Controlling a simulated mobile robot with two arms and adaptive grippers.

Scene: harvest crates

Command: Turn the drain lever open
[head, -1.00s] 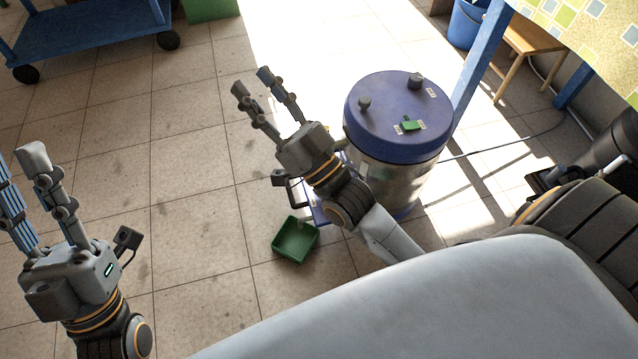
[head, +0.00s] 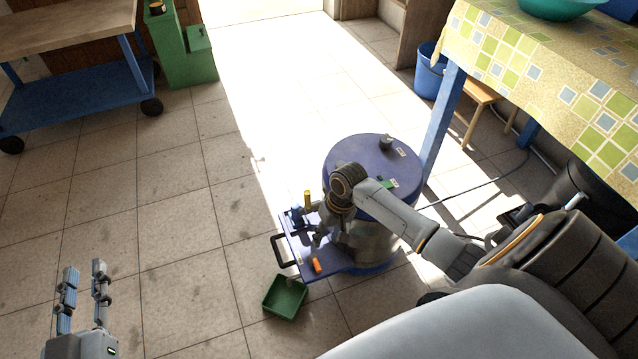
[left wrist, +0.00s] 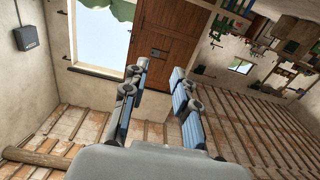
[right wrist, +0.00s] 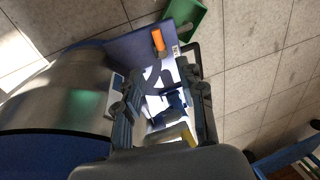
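A steel drum with a blue lid (head: 350,150) stands on the floor, with a blue shelf (head: 335,258) low on its left side. An orange lever (head: 317,265) sits near the shelf's front edge, above a green tray (head: 286,297); it also shows in the right wrist view (right wrist: 158,40). A yellow handle (head: 307,197) stands farther back, also in the right wrist view (right wrist: 174,134). I cannot read which is labelled drain. My right gripper (head: 318,228) points down over the shelf, fingers apart, with blue and dark fittings between or below them. My left gripper (head: 85,270) is open and empty.
A black handle (head: 281,250) sticks out left of the shelf. A blue-legged table (head: 440,120) stands behind the drum, with a blue bucket (head: 430,72) beside it. A blue cart (head: 70,95) is at the far left. The tiled floor left of the drum is clear.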

